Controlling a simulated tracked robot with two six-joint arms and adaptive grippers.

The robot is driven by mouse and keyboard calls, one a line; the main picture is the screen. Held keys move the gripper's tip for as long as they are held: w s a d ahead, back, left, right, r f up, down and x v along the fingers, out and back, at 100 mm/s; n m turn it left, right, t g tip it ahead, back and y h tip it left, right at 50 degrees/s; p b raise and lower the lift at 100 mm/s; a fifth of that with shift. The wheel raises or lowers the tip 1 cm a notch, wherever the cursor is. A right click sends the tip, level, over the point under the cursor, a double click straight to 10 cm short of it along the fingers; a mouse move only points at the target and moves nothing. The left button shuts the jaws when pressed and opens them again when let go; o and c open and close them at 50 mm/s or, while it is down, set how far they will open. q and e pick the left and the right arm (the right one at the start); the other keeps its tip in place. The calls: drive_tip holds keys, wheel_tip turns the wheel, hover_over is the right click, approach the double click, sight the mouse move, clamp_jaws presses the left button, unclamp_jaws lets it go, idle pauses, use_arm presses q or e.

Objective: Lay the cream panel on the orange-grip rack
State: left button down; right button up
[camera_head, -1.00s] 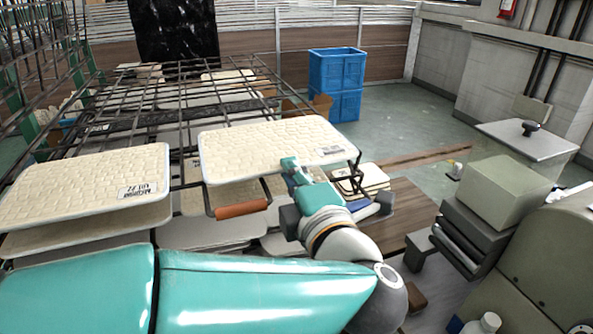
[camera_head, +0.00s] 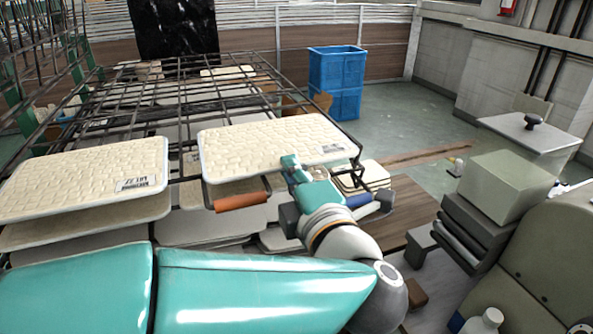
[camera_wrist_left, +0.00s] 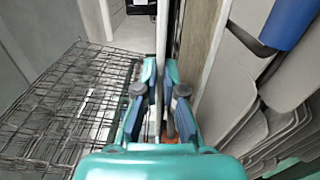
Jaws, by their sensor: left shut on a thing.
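The cream panel (camera_head: 265,145), with a brick-like surface and a white rim, lies nearly flat at the near right end of the wire rack (camera_head: 285,101). The rack's orange grip (camera_head: 240,202) shows just below the panel's near edge. My left gripper (camera_head: 291,163) is shut on the panel's near edge, right of the orange grip. In the left wrist view my left gripper (camera_wrist_left: 160,92) holds the panel (camera_wrist_left: 161,45), seen edge-on. I cannot tell whether the panel touches the rack's wires. My right gripper is not in view.
Another labelled cream panel (camera_head: 85,178) lies at the left. A blue grip (camera_head: 359,200) and stacked panels (camera_head: 372,175) are right of my gripper. Blue crates (camera_head: 335,80) stand behind. A grey-green machine (camera_head: 505,185) is at the right.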

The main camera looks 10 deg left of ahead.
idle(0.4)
use_arm(q)
drive_tip(key=c, duration=1.2)
unclamp_jaws()
drive_tip(key=shift+s+f+b, duration=0.1)
drive_tip(key=shift+f+b, duration=0.35)
drive_tip(key=shift+b, duration=0.15)
drive_tip(key=shift+s+d, duration=0.1)
drive_tip(key=b+v, duration=0.2)
drive_tip(key=v, duration=0.4)
drive_tip(key=shift+s+d, duration=0.2)
drive_tip(key=shift+s, duration=0.1)
idle(0.6)
drive_tip(key=shift+r, duration=0.1)
